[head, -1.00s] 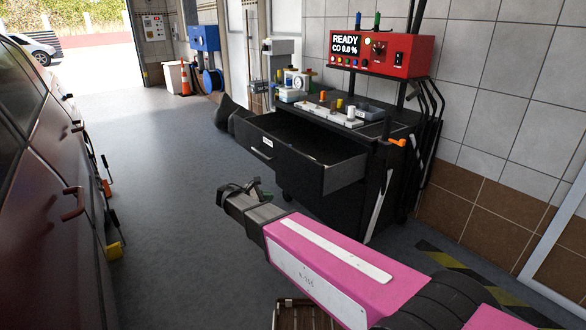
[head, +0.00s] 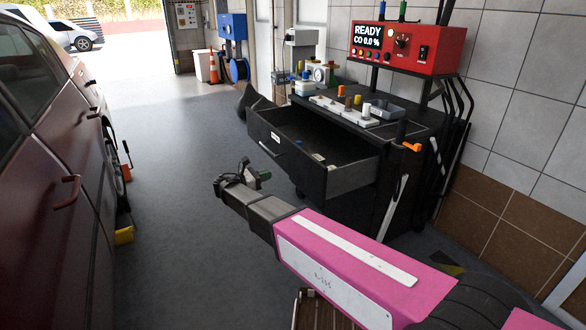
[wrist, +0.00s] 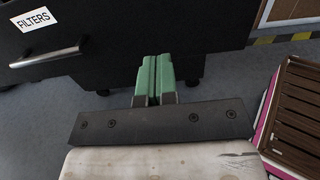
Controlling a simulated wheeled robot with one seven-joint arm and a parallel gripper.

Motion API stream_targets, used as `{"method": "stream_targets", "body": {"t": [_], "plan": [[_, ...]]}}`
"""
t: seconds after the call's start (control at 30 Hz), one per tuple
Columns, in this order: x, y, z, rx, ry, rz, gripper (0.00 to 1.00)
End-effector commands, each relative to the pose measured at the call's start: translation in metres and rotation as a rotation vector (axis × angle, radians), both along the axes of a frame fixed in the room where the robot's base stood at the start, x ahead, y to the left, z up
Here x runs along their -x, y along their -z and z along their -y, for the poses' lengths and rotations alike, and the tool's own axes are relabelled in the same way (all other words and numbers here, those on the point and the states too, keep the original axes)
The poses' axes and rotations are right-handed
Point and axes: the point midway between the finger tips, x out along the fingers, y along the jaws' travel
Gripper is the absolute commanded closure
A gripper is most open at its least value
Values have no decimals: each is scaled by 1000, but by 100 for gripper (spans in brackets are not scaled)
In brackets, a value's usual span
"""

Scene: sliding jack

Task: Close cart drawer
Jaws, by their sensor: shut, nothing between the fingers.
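The black cart (head: 375,205) stands against the tiled wall. Its top drawer (head: 335,180) is pulled out toward the aisle, with a few small items inside. In the wrist view the drawer front (wrist: 150,25) fills the top, with a FILTERS label (wrist: 34,19) and a metal bar handle (wrist: 45,57) at the left. My gripper (head: 262,176) is in front of and below the drawer front in the head view. Its green fingers (wrist: 154,78) are shut together and empty, pointing toward the drawer's lower edge. I cannot tell whether they touch it.
A dark red car (head: 50,180) lines the left side. A red CO analyser (head: 400,47) stands above the cart top. An orange cone (head: 212,66) and a blue hose reel (head: 236,70) are farther back. The grey aisle floor (head: 180,180) between car and cart is clear.

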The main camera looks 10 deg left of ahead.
Motion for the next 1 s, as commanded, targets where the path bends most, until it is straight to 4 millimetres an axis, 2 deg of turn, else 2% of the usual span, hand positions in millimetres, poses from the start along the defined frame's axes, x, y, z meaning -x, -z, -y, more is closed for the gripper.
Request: {"method": "stream_targets", "body": {"t": [0.17, 0.6, 0.8, 1.0], "plan": [[-12, 0, 18, -1, 3, -1, 100], [-60, 0, 83, -1, 3, 0, 100], [-75, 0, 103, -1, 2, 0, 100], [-80, 0, 111, -2, 0, 0, 100]]}}
